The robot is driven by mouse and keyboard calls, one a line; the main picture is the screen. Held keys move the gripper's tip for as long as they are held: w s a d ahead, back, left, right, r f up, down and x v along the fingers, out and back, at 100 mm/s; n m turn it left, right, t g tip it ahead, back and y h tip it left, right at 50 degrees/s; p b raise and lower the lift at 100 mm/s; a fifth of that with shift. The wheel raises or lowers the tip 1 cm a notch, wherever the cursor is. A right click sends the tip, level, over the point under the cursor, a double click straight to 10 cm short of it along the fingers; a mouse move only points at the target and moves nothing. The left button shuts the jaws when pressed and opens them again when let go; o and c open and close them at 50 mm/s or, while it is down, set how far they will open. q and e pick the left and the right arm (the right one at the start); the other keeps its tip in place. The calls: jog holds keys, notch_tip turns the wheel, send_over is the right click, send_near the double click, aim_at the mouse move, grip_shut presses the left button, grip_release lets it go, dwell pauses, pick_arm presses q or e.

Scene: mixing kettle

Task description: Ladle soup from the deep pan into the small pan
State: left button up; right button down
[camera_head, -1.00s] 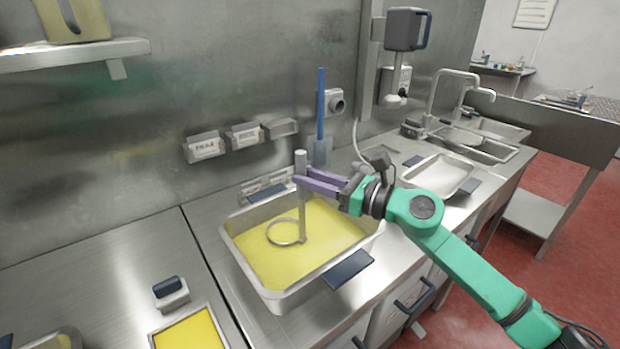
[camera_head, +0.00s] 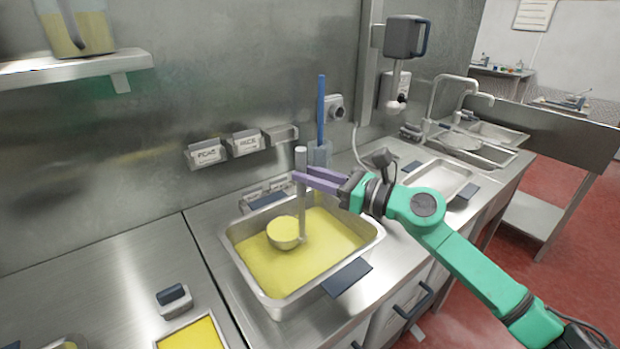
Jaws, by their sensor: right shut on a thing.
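The deep pan (camera_head: 255,290) is a steel rectangular pan of yellow soup (camera_head: 325,243) on the counter, with dark handles. A steel ladle (camera_head: 302,215) stands upright over it, its bowl (camera_head: 286,240) full of yellow soup and at or just above the soup surface. My right gripper (camera_head: 303,180), with purple fingers, is shut on the upper part of the ladle handle. A smaller steel pan with yellow content (camera_head: 192,334) is at the bottom edge, partly cut off; I cannot tell if it is the small pan. My left gripper is not in view.
An empty shallow steel tray (camera_head: 440,180) lies right of the deep pan, before the sink (camera_head: 470,148). A blue-handled tool (camera_head: 321,115) stands behind the pan near the wall. A dark-topped block (camera_head: 174,298) sits on the left counter (camera_head: 100,290), which has bare room.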

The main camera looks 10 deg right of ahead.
notch_tip(320, 180, up, 10)
jog(key=p, duration=0.7)
jog(key=shift+s+r, duration=0.15)
jog(key=shift+r, duration=0.1)
jog(key=shift+a, duration=0.1)
dwell(0.3)
